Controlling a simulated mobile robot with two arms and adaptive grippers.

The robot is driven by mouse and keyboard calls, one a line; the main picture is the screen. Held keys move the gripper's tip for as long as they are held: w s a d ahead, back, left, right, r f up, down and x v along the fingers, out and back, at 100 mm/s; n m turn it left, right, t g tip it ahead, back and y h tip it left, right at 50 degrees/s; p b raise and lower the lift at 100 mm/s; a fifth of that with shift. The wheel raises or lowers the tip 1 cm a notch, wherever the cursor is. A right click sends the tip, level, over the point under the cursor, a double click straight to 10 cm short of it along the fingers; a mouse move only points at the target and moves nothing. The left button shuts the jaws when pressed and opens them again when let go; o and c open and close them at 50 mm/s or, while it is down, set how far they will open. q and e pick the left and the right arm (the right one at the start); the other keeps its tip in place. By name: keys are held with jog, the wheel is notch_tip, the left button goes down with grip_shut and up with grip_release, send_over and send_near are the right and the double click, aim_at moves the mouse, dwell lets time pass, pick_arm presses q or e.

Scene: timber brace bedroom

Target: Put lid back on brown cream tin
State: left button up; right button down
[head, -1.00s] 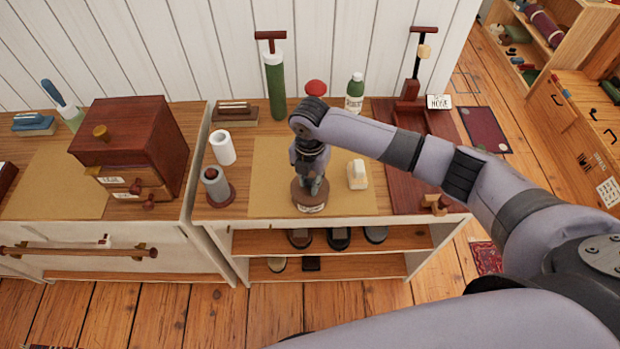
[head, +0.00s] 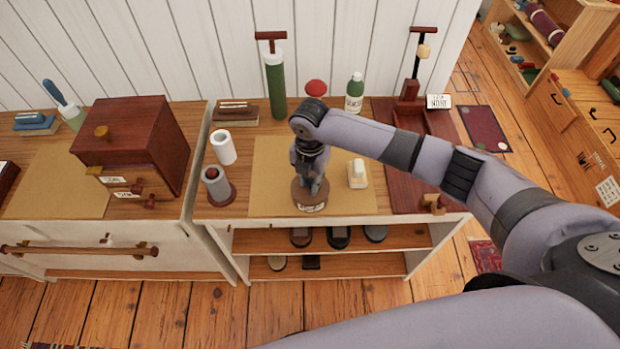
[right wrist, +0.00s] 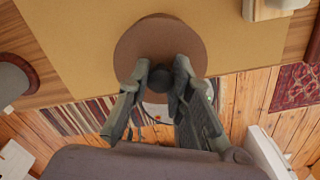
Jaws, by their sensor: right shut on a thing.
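A round brown tin (head: 309,206) with a white label on its front stands at the front edge of the tan mat (head: 262,185). My right gripper (head: 315,186) points down right over it. In the right wrist view, the gripper (right wrist: 166,82) is shut on the dark knob (right wrist: 172,80) of a brown round lid (right wrist: 158,40). The lid is level with the tin's top or just above it; I cannot tell whether it touches all round, because the fingers hide much of it. My left gripper is not in view.
On the mat's right is a white-topped wooden block (head: 357,174). To the left are a white roll (head: 223,147), a grey cylinder on a red base (head: 217,185) and a dark red drawer box (head: 135,145). A green bottle (head: 354,95) and a green pump (head: 275,85) stand behind.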

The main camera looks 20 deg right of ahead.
jog(key=c, duration=1.4)
grip_release()
jog(key=shift+o, duration=0.2)
jog(key=o, duration=0.5)
jog(key=shift+r, duration=0.1)
jog(key=shift+r+p, duration=3.4)
jog(key=shift+p, duration=0.15)
jog(key=shift+c, duration=0.6)
